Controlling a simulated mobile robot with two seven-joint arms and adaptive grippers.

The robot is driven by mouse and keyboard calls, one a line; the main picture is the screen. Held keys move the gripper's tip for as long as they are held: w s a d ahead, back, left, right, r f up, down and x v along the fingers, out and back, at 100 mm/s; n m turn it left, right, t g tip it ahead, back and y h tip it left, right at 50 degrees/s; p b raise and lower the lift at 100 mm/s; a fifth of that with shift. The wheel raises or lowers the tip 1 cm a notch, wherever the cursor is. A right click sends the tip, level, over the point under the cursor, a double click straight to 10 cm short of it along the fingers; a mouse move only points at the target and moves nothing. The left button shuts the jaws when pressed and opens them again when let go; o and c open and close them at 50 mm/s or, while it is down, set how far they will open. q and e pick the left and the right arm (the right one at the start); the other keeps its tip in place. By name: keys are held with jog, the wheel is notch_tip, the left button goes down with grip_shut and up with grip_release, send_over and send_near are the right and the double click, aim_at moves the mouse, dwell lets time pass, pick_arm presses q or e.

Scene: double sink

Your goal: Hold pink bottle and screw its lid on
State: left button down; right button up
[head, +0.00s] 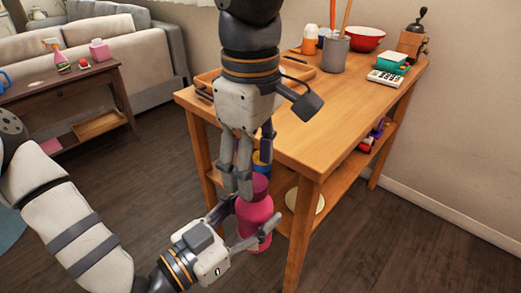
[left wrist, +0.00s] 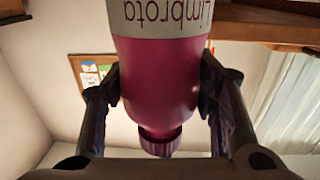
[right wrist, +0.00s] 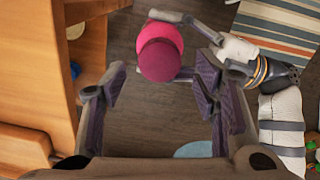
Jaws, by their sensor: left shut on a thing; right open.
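A pink bottle (head: 255,218) stands about upright, held in the air beside the table's near left corner. My left gripper (left wrist: 160,82) is shut around its body from both sides; a grey band with lettering shows above the fingers in the left wrist view. The darker pink lid (right wrist: 159,60) sits at the bottle's top; it also shows at the lower end in the left wrist view (left wrist: 160,142). I cannot tell how tight it is. My right gripper (head: 243,182) points down above the bottle, open and empty, with the lid beyond its fingertips.
The wooden table (head: 300,135) stands just right of the bottle, its leg (head: 303,235) close by. It carries a grey utensil cup (head: 334,53), a red bowl (head: 364,38) and a calculator (head: 386,78). A dark side table (head: 60,95) stands at the left. The floor between is clear.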

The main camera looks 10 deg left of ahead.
jog(key=shift+r, duration=0.65)
jog(key=shift+c, duration=0.2)
notch_tip(320, 180, up, 3)
jog(key=shift+n, duration=0.9)
jog(key=shift+r+n, duration=0.3)
send_over(254, 216)
jog(key=w, duration=0.3)
jog(key=f, duration=0.8)
jog(key=shift+a, duration=0.2)
